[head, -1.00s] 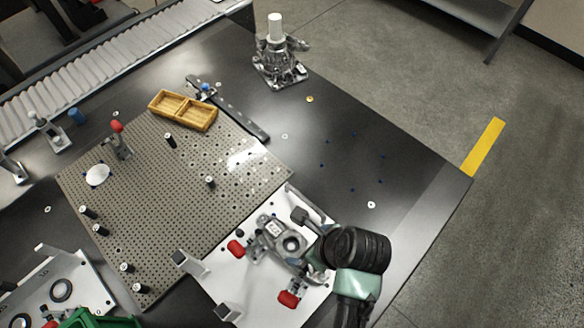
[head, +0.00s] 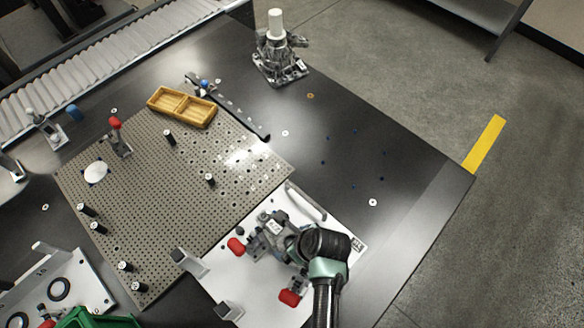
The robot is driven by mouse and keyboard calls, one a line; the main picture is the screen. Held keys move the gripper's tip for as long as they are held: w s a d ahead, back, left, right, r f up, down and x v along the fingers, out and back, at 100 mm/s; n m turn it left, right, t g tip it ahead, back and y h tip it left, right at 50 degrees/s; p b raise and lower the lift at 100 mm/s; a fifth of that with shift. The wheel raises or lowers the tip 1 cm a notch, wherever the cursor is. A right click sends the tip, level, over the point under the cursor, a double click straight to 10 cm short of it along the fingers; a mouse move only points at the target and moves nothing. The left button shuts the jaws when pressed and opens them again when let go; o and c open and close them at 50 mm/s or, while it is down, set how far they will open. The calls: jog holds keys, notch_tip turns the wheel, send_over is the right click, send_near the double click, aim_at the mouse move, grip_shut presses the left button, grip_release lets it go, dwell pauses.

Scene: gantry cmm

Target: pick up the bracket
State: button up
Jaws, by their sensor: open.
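A grey metal part, which looks like the bracket (head: 268,227), sits on the white fixture plate (head: 222,279) at the lower middle of the head view. My gripper (head: 283,243) is over the right side of this part, coming in from the right. My dark, rounded wrist hides much of the part, including its round bore. The jaws are open, and the fingertips are hard to separate from the grey metal. I cannot tell whether they touch it.
Red-tipped clamps (head: 236,245) (head: 289,297) stand close to the part. A perforated plate (head: 150,215) with dark posts lies to the left. A yellow divided tray (head: 182,107) and a metal fixture (head: 279,55) stand farther back. The dark table right of the plate is mostly clear.

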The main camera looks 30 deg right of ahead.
grip_shut()
dwell(0.5)
jog(key=shift+r, duration=0.15)
